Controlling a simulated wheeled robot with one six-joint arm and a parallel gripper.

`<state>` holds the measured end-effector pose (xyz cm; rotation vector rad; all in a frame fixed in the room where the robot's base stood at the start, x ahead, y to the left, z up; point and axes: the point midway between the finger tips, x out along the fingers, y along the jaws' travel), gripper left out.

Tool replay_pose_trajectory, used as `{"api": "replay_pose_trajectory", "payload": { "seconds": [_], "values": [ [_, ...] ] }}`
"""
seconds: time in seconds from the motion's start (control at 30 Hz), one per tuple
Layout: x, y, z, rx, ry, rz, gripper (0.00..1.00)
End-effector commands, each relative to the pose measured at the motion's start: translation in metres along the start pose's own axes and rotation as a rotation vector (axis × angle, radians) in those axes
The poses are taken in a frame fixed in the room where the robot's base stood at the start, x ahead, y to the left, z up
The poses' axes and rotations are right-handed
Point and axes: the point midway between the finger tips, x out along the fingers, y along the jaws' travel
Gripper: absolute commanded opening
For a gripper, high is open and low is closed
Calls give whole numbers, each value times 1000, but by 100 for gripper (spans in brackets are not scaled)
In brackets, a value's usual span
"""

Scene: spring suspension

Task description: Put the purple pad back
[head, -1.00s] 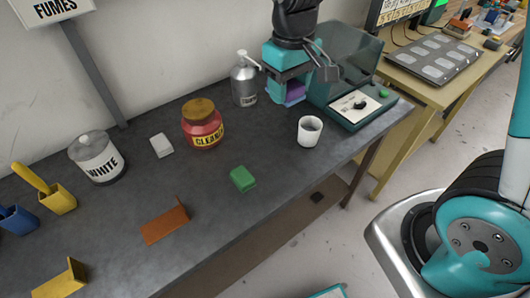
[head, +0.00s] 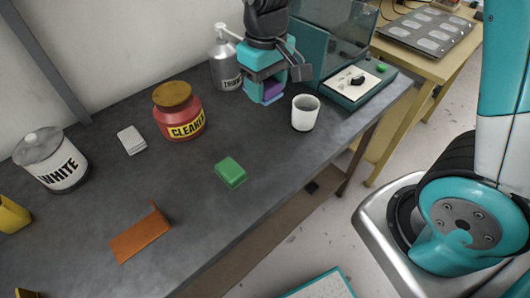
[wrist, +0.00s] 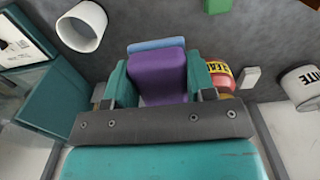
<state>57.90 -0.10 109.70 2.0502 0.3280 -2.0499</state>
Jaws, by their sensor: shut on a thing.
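My gripper (head: 266,92) is above the back right part of the dark bench, between the silver bottle and the white cup. It is shut on the purple pad (head: 271,90), which shows only in part between the fingers in the head view. In the wrist view the purple pad (wrist: 158,75) sits between the two teal fingers, with a light blue layer (wrist: 155,44) along its far edge. The pad appears clear of the bench. The underside of the pad is hidden.
A white cup (head: 305,112) and teal machine (head: 345,80) stand right of my gripper; a silver bottle (head: 225,62) is left. A red cleaner jar (head: 178,112), white block (head: 131,140), green block (head: 230,172) and orange bracket (head: 140,235) lie farther left. Bare bench separates them.

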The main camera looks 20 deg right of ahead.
Motion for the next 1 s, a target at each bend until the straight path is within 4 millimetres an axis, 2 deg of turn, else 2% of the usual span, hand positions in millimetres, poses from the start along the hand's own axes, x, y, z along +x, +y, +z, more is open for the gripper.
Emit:
{"api": "replay_pose_trajectory", "payload": {
  "seconds": [0.3,0.5,1.0],
  "values": [
    [86,1,3,2,-11,0,25],
    [133,2,2,3,-7,0,25],
    [187,2,1,3,-1,0,25]
  ]
}}
